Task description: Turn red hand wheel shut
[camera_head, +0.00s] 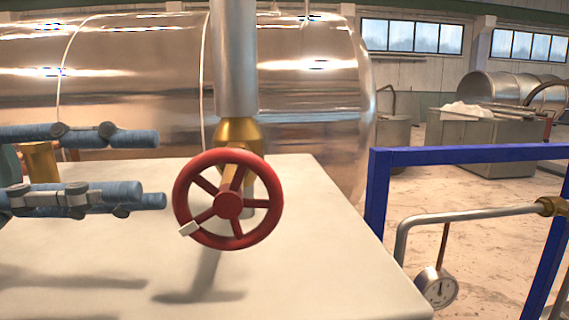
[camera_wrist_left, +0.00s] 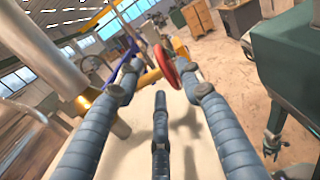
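The red hand wheel (camera_head: 228,206) stands upright on a brass valve (camera_head: 238,132) below a grey vertical pipe. It has several spokes, a round hub and a small white tab (camera_head: 188,229) on its lower-left rim. In the left wrist view the wheel (camera_wrist_left: 166,66) shows nearly edge-on, beyond the fingers. My left gripper (camera_head: 157,169) has blue wrapped fingers. They are spread apart, with nothing held between them. In the head view their tips end just left of the wheel's rim, with a small visible gap. My right gripper is not in view.
A pale flat surface (camera_head: 322,250) lies below the wheel. A large shiny tank (camera_head: 310,110) stands behind it. To the right are a blue frame (camera_head: 455,154), a grey pipe (camera_head: 470,215) and a gauge (camera_head: 437,287).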

